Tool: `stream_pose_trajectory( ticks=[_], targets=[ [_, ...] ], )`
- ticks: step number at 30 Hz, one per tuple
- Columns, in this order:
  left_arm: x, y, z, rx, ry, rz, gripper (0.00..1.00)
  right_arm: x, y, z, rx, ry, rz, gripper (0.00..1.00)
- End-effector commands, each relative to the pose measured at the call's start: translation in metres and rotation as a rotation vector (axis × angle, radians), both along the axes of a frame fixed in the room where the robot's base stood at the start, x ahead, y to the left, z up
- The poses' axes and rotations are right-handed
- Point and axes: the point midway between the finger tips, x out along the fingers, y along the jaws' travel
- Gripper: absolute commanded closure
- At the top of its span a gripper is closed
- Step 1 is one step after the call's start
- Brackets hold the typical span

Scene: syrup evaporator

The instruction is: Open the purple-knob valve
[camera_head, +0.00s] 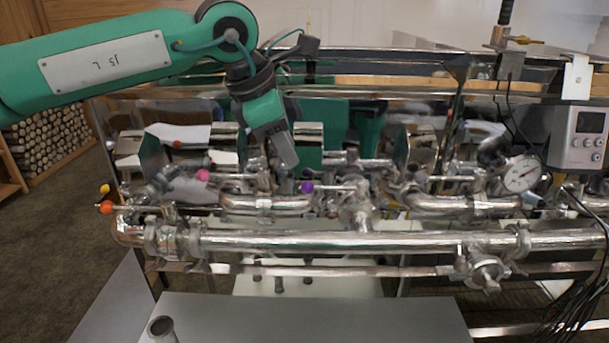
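The purple knob (307,187) is the end of a thin, roughly level metal lever. The lever runs right to a steel valve body (357,215) above the long front pipe. My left gripper (284,160) comes down from above, just up and left of the purple knob in the picture. I see a gap between its tip and the knob in the picture; the depth between them is hard to tell. Its fingers show edge-on, so I cannot tell whether they are open or shut. My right gripper is not in view.
A pink knob (203,175), an orange knob (106,207) and a yellow knob (104,188) sit to the left. Shiny pipes (330,241) crowd the area. A gauge (521,174) and a control box (578,138) stand at right. A grey flat surface (310,318) lies in front.

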Motion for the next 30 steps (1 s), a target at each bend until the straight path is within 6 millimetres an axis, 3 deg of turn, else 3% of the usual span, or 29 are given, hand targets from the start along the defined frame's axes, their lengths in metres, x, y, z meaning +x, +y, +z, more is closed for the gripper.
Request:
stream_pose_trajectory(
  ticks=[6, 12, 25, 26, 30],
  targets=[
    [0.011, -0.016, -0.041, 0.002, 0.002, -0.002, 0.69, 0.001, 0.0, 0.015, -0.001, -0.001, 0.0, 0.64],
    [0.019, -0.026, -0.068, 0.001, 0.001, -0.001, 0.69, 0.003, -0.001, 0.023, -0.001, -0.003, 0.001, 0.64],
    [0.022, -0.03, -0.08, -0.001, -0.001, -0.001, 0.69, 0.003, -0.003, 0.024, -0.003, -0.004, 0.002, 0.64],
    [0.022, -0.03, -0.08, -0.001, -0.001, -0.001, 0.71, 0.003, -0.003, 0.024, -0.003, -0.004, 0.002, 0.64],
    [0.022, -0.03, -0.08, -0.001, -0.001, -0.001, 0.98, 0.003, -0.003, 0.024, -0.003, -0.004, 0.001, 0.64]
  ],
)
